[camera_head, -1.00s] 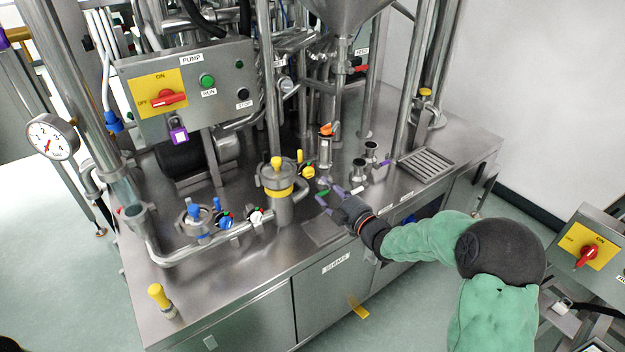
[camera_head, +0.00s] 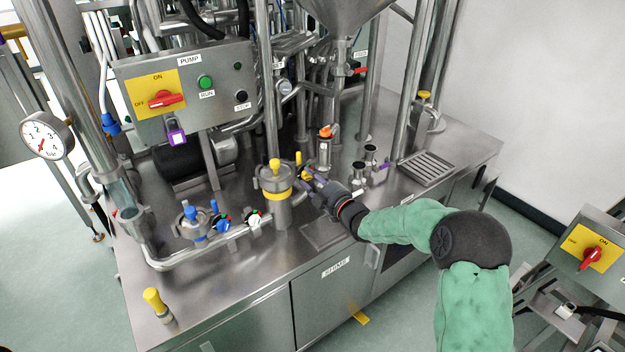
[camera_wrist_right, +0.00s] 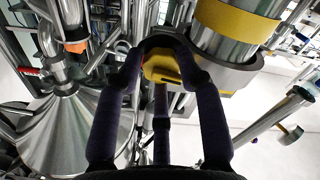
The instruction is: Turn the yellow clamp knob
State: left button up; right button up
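A yellow clamp knob (camera_head: 304,174) sits on the right side of the steel vessel with a yellow band (camera_head: 278,194). My right gripper (camera_head: 308,176) reaches it from the right and partly hides it. In the right wrist view the yellow knob (camera_wrist_right: 161,68) lies between the dark fingertips of my right gripper (camera_wrist_right: 162,66). The fingers stand apart, one on each side of the knob, with a third finger below. I cannot tell whether they touch it. My left gripper is not in view.
An orange-topped fitting (camera_head: 326,132) stands just behind my right gripper.

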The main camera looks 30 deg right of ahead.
jog(key=c, duration=0.4)
jog(key=shift+f, duration=0.15)
